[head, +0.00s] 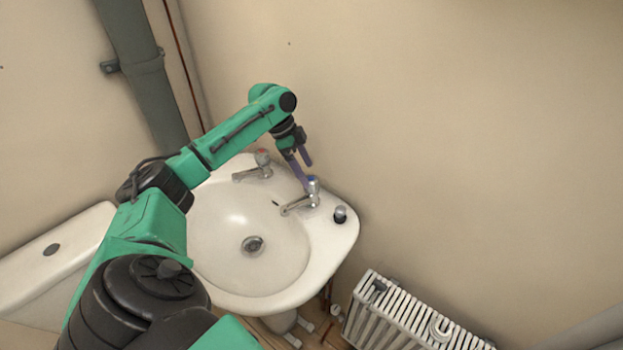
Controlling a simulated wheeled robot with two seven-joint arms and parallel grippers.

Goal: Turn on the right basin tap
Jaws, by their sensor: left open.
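The right basin tap (300,203) is chrome with a blue-marked handle (313,188) on top, and stands at the back right of the white basin (320,252). My left gripper (307,174) has purple fingers and is open just above and behind this tap. One finger reaches down beside the handle and overlaps it in the picture; I cannot tell whether it touches. No water shows under the spout. My right gripper is not in view.
The left tap (254,171), with a red-marked handle, stands further left on the basin. A small dark-topped object (340,214) sits on the rim at the right. A white radiator (405,318) is at the lower right, a toilet cistern (60,262) at the left. The wall is close behind.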

